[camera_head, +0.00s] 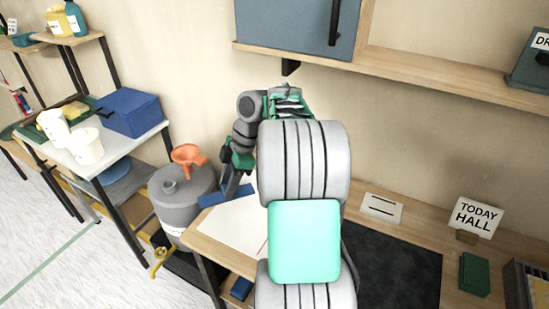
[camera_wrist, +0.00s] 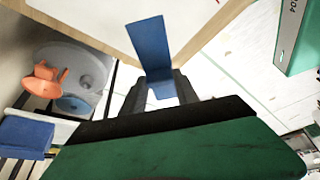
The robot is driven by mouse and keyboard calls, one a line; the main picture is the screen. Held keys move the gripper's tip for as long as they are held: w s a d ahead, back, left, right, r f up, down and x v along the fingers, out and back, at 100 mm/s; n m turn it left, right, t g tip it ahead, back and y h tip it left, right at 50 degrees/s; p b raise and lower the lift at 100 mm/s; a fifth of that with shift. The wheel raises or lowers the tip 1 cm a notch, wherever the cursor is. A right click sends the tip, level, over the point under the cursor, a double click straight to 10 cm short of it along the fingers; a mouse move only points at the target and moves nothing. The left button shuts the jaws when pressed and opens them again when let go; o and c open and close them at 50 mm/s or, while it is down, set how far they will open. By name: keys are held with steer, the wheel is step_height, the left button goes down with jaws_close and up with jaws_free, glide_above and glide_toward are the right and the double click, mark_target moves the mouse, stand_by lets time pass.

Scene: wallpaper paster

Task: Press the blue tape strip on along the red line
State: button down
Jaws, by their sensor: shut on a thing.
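My gripper (camera_head: 230,190) is shut on the blue tape strip (camera_head: 213,199), near the left end of the workbench. In the wrist view, the strip (camera_wrist: 150,45) sticks out from between the fingers (camera_wrist: 160,92) and reaches across the bench's wooden edge towards a white sheet. The white sheet (camera_head: 232,228) lies on the bench, partly hidden by my arm. A short part of the red line (camera_head: 263,246) shows on it beside my arm; the rest is hidden. A small red mark (camera_wrist: 217,2) shows at the wrist view's top edge. I cannot tell whether the strip touches the sheet.
A grey drum (camera_head: 180,205) with an orange funnel (camera_head: 188,155) stands left of the bench. A side table (camera_head: 85,152) holds white cups and a blue box (camera_head: 130,112). A wall shelf with a blue-grey cabinet (camera_head: 300,22) is above. A "TODAY HALL" sign (camera_head: 475,217) stands at right.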

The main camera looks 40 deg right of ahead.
steer(key=s+d+n+g+p, duration=0.3)
steer(key=s+d+n+p, duration=0.2)
steer(key=d, duration=0.6)
steer(key=s+n, duration=0.2)
steer(key=n, duration=0.1)
steer(key=shift+p, duration=0.3)
steer(key=shift+d+r+p, duration=0.15)
steer(key=shift+r+p, duration=0.05)
steer(key=shift+p, duration=0.1)
step_height(320, 180, down, 9)
steer(key=b, duration=0.9)
steer(key=shift+f, duration=0.1)
steer(key=shift+f+b, duration=0.4)
steer(key=shift+b, duration=0.2)
steer(key=shift+f+b, duration=1.15)
steer(key=shift+b, duration=0.1)
steer(key=c, duration=0.8)
jaws_free()
steer(key=shift+c, duration=0.2)
